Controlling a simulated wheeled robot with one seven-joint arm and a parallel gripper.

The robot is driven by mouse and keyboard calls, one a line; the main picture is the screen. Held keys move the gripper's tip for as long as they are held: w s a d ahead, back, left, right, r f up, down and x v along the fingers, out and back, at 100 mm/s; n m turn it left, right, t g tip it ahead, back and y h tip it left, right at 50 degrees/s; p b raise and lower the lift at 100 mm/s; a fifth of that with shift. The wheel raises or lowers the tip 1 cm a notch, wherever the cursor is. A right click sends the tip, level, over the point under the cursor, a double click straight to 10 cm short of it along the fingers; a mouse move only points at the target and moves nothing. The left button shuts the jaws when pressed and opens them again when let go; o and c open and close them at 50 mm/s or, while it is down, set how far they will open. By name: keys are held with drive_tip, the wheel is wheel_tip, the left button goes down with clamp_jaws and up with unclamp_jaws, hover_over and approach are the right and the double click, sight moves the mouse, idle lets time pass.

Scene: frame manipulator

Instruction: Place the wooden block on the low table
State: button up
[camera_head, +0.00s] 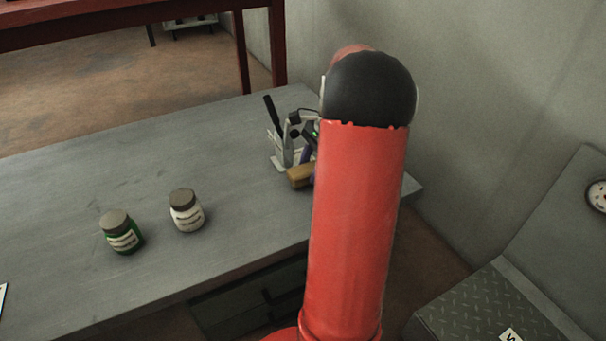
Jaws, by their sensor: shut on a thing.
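The wooden block (299,177) is a small tan piece near the right end of a grey-topped table (70,185), partly hidden by my red arm. My gripper (309,158) is mostly hidden behind that arm. Its visible dark and purple parts reach down to the block, and it is shut on it. I cannot tell whether the block touches the tabletop or is held just above it. The grey table has drawers under its front edge; I cannot tell whether it is the low table.
A green jar (122,232) and a white jar with a brown lid (186,211) stand on the grey table. A light holder with tools (277,148) stands close behind the block. A dark red table (120,14) is at the back left. Grey equipment (490,310) stands at lower right.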

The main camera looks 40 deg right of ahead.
drive_tip(key=shift+w+a+f+b, duration=0.15)
drive_tip(key=shift+a+f, duration=0.15)
drive_tip(key=shift+a, duration=0.25)
drive_tip(key=shift+w+a+f+b, duration=0.15)
drive_tip(key=shift+a+f, duration=0.15)
drive_tip(key=shift+a, duration=0.2)
drive_tip(key=shift+f, duration=0.15)
drive_tip(key=shift+f, duration=0.2)
drive_tip(key=o, duration=1.1)
drive_tip(key=p+v, duration=0.2)
drive_tip(key=v, duration=1)
drive_tip(key=shift+r+p, duration=0.2)
drive_tip(key=shift+p, duration=0.2)
drive_tip(key=shift+s, duration=0.1)
